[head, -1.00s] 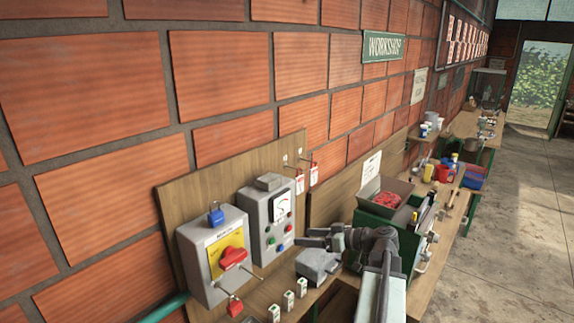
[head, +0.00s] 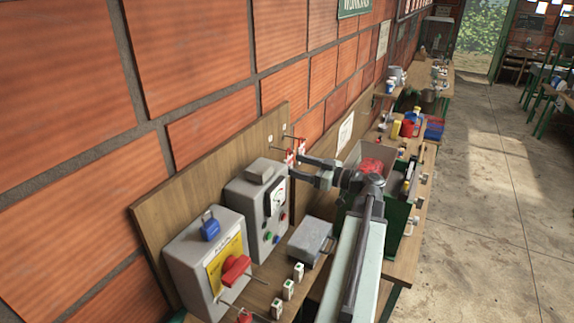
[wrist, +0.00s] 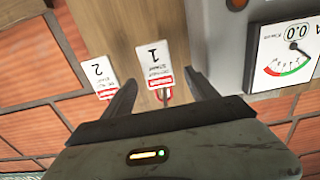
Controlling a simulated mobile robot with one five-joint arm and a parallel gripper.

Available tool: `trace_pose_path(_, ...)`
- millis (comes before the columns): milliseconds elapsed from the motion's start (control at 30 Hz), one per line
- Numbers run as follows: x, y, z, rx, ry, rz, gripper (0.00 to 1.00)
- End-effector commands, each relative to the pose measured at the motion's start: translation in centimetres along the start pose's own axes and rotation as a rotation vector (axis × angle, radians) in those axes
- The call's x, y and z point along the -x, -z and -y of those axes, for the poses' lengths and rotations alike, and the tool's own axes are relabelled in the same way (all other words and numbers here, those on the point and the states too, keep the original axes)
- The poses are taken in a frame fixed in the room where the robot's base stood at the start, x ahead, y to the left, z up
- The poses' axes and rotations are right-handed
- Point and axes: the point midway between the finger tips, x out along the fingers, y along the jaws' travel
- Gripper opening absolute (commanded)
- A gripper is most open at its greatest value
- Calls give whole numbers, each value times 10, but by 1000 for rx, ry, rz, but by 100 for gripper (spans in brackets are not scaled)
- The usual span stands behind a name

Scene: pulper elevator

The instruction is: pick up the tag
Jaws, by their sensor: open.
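Two white tags with red bands hang on the wooden board. Tag 1 (wrist: 153,62) is upside down in the wrist view, ahead of the gap between my fingers. Tag 2 (wrist: 101,76) is left of it, outside the left finger. In the head view the two tags (head: 301,147) are small and partly hidden near my gripper (head: 304,169). My gripper, also in the wrist view (wrist: 162,80), is open and empty. Whether the fingers reach around tag 1 cannot be told.
A grey meter box (head: 247,200) stands close beside my gripper; its dial (wrist: 285,52) shows in the wrist view. A switch box with a red handle (head: 236,268), a grey tin (head: 310,240) and several small white blocks are on the bench. The brick wall is behind the board.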

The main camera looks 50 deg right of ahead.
Motion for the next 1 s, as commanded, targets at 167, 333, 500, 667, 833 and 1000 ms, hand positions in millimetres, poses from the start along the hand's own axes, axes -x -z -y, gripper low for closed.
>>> trace_pose_path(167, -15, 0, 0, 0, 0, 0, 67)
trace_pose_path(333, -29, -4, -1, 0, 3, 0, 67)
trace_pose_path(500, -59, -6, -2, -1, 2, 0, 67)
trace_pose_path(667, -66, -6, -2, 0, -1, 0, 67)
trace_pose_path(833, -65, -6, -2, 0, -1, 1, 48)
trace_pose_path(1000, -65, -6, -2, 0, -2, 1, 3)
